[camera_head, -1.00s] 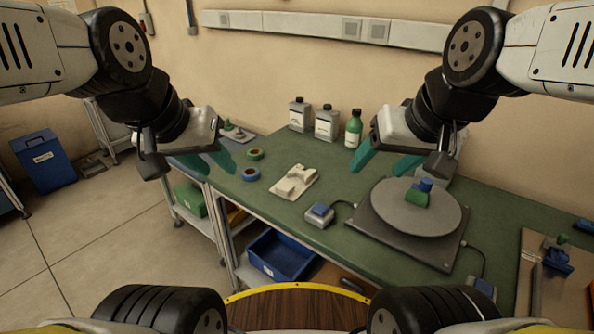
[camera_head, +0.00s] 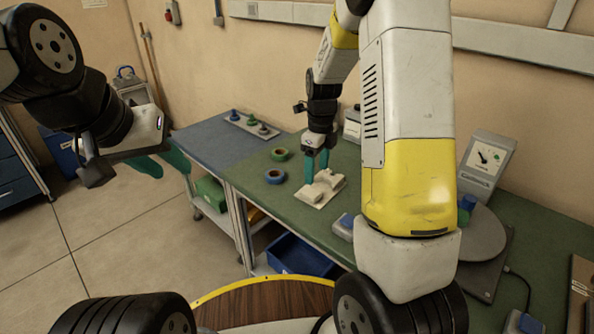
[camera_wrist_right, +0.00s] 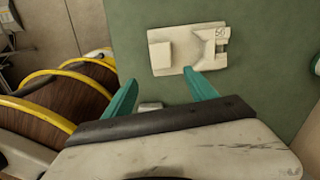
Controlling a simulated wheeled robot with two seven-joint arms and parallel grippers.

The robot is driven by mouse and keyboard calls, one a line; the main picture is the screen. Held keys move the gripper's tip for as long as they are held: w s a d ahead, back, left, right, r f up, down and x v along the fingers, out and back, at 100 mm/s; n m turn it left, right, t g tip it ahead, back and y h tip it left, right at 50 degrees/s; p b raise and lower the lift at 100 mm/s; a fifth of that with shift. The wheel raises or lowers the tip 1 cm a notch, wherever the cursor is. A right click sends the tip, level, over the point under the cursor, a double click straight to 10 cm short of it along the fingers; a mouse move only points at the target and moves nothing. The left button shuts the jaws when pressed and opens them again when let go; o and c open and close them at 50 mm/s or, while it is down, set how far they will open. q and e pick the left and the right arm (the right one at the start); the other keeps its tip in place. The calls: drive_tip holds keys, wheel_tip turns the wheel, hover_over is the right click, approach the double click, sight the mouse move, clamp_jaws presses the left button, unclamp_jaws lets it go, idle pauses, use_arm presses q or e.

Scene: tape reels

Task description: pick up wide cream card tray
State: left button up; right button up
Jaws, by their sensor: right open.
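The wide cream card tray (camera_head: 310,196) lies flat on the green bench top, with raised blocks on it. In the right wrist view the tray (camera_wrist_right: 178,67) lies just beyond the fingertips, and a small "50" mark shows near its right end. My right gripper (camera_head: 316,170) is open and empty over the tray's far side in the head view; its teal fingers also show in the right wrist view (camera_wrist_right: 160,78), spread apart. I cannot tell whether a finger touches the tray. My left gripper (camera_head: 165,163) is at the left, away from the bench, with teal fingers apart and nothing between them.
A green tape reel (camera_head: 279,154) and a blue tape reel (camera_head: 274,177) lie left of the tray. A round turntable (camera_head: 478,236) stands at the right, partly hidden by my right arm. A blue bin (camera_head: 300,256) sits below the bench.

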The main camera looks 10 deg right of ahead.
sight(311, 192)
drive_tip(key=shift+w+a+f+m, duration=0.15)
drive_tip(key=shift+w+f+m, duration=0.15)
drive_tip(key=shift+f, duration=0.25)
drive_tip(key=shift+w+a+f+m, duration=0.15)
drive_tip(key=shift+w+f+m, duration=0.15)
drive_tip(key=shift+f, duration=0.2)
drive_tip(key=f, duration=0.7)
drive_tip(key=shift+w+a+f, duration=0.2)
drive_tip(key=shift+w, duration=0.1)
clamp_jaws()
